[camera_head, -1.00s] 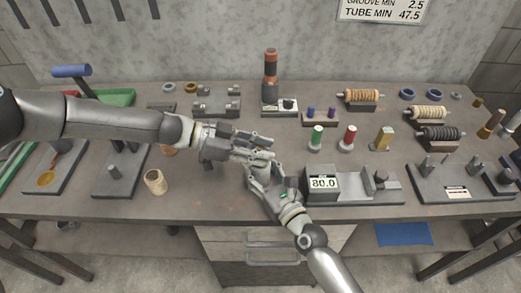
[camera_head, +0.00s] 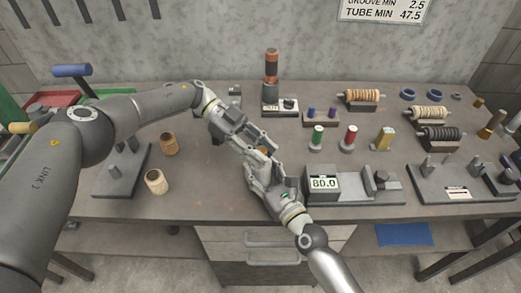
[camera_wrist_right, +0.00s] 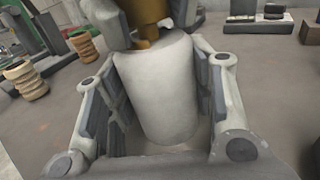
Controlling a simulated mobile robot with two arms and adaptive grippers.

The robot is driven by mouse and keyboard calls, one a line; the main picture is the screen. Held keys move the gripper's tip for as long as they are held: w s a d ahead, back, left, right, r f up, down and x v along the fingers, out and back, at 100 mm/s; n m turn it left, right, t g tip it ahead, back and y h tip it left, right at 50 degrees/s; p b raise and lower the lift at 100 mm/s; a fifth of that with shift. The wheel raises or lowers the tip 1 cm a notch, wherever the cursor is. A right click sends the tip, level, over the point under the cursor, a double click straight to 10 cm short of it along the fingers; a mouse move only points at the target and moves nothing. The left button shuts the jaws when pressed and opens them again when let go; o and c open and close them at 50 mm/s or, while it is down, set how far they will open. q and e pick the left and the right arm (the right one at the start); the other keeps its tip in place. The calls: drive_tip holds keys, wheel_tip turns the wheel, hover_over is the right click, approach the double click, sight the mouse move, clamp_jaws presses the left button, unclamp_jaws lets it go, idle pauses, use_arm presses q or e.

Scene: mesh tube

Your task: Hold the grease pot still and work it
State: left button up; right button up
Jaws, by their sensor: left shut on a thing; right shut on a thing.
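The grease pot is a pale off-white cylinder (camera_wrist_right: 158,90) filling the middle of the right wrist view, with a brass-coloured top part (camera_wrist_right: 150,38). My right gripper (camera_head: 262,172) is shut on the pot's body, one finger along each side. My left gripper (camera_head: 252,142) comes down from above and is shut on the pot's brass top; its fingers also show at the top of the right wrist view (camera_wrist_right: 140,10). In the head view the two grippers hide most of the pot.
Two ribbed tan tubes (camera_head: 169,144) (camera_head: 156,182) stand to the left. A gauge block reading 80.0 (camera_head: 323,183) stands close right of my right gripper. Green, red and yellow pieces (camera_head: 348,138) stand behind it. The front left bench (camera_head: 195,195) is clear.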

use_arm(q)
drive_tip(key=shift+w+a+m+g+y, duration=0.1)
drive_tip(key=shift+w+m+g+y, duration=0.15)
drive_tip(key=shift+m+y, duration=0.2)
idle(0.5)
drive_tip(key=o, duration=1.1)
drive_tip(key=shift+s, duration=0.2)
drive_tip(key=shift+c, duration=0.2)
wheel_tip(320, 180, up, 10)
drive_tip(key=shift+r, duration=0.1)
drive_tip(key=shift+g, duration=0.25)
